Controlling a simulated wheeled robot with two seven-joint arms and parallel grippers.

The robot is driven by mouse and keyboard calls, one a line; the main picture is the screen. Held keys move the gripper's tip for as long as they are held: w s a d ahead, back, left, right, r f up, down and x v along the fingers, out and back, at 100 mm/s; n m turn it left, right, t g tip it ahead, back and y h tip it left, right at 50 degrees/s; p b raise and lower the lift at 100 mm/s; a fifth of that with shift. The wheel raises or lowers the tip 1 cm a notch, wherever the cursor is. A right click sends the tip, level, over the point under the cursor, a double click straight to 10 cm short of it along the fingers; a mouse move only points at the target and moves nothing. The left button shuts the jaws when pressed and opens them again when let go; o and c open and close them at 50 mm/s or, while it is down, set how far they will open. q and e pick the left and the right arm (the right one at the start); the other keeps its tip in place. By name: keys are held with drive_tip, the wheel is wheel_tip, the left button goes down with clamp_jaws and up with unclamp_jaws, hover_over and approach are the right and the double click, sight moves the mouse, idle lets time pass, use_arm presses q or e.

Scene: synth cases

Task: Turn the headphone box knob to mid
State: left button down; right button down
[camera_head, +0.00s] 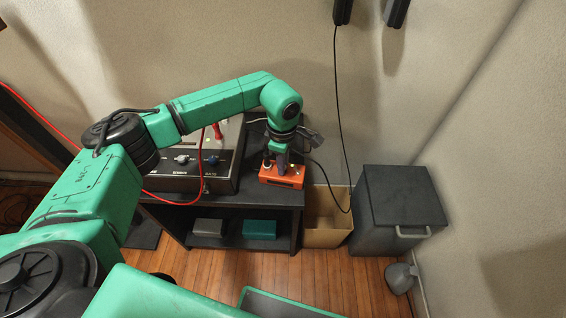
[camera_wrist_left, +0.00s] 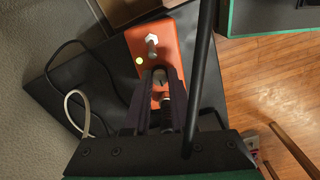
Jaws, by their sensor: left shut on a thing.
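The orange headphone box (camera_head: 289,182) sits on the right end of a dark shelf unit's top. My left gripper (camera_head: 281,162) reaches down onto it from above. In the left wrist view the orange box (camera_wrist_left: 140,37) shows a pale hexagonal fitting with a metal plug-like post, and a small lit yellow-green lamp. My left gripper (camera_wrist_left: 160,78) is shut on a small part on the box's top, apparently the knob. The fingers hide most of it, so its pointer and setting cannot be read. My right gripper is not in view.
A dark control panel (camera_head: 183,184) with several knobs stands left of the box. A black cable (camera_head: 341,120) hangs down the wall near it. An open cardboard box (camera_head: 325,236) and a grey lidded bin (camera_head: 398,205) stand on the floor to the right.

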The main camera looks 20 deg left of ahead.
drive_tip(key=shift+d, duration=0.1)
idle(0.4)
use_arm(q)
drive_tip(key=c, duration=0.7)
unclamp_jaws()
drive_tip(key=shift+c, duration=0.2)
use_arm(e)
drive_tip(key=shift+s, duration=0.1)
use_arm(q)
drive_tip(key=shift+r, duration=0.35)
wheel_tip(320, 180, up, 14)
drive_tip(key=shift+s, duration=0.2)
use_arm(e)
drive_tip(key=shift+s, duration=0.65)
use_arm(q)
drive_tip(key=shift+f, duration=0.1)
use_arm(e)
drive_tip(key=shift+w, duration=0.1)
